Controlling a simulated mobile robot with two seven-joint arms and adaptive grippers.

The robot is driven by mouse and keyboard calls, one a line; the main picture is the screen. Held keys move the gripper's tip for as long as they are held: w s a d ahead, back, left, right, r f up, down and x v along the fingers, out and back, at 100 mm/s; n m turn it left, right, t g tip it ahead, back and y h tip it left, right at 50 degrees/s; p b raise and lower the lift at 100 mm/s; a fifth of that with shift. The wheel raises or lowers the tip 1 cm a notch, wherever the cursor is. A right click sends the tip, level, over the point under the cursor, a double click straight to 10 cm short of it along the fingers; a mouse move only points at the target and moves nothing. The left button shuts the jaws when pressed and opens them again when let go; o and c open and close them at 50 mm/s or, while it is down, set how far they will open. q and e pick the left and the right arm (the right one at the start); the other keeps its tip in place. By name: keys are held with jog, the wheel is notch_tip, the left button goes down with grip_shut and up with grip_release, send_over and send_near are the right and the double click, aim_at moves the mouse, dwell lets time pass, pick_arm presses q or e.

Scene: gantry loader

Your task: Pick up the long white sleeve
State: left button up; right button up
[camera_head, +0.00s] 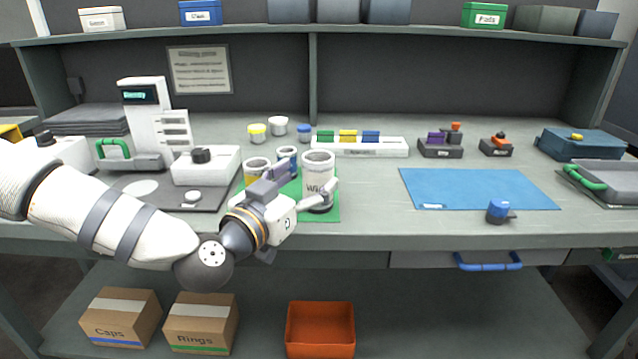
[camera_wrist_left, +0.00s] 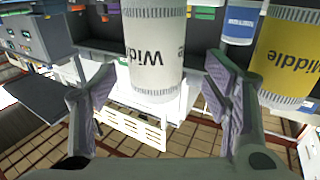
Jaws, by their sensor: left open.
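The long white sleeve (camera_head: 318,168) stands upright on a green mat (camera_head: 331,207), its label partly covered by a finger of my left gripper (camera_head: 302,186). In the left wrist view the white sleeve (camera_wrist_left: 155,50) appears upside down, between and beyond the fingertips. My left gripper (camera_wrist_left: 158,95) is open, with nothing held and a gap on both sides of the sleeve. I cannot tell whether the fingers reach around it. My right gripper is not in view.
A yellow-labelled sleeve (camera_head: 257,166) and a blue-labelled sleeve (camera_head: 287,154) stand close to the left of the white one. A white rack (camera_head: 385,150) with coloured blocks is behind. A blue mat (camera_head: 478,188) lies to the right, mostly clear.

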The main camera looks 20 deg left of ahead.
aim_at(309, 177)
pick_arm(q)
jog(key=x, duration=0.4)
jog(key=shift+s+d, duration=0.1)
jog(key=shift+d, duration=0.15)
grip_shut()
jog(key=shift+r, duration=0.1)
jog(key=shift+r, duration=0.1)
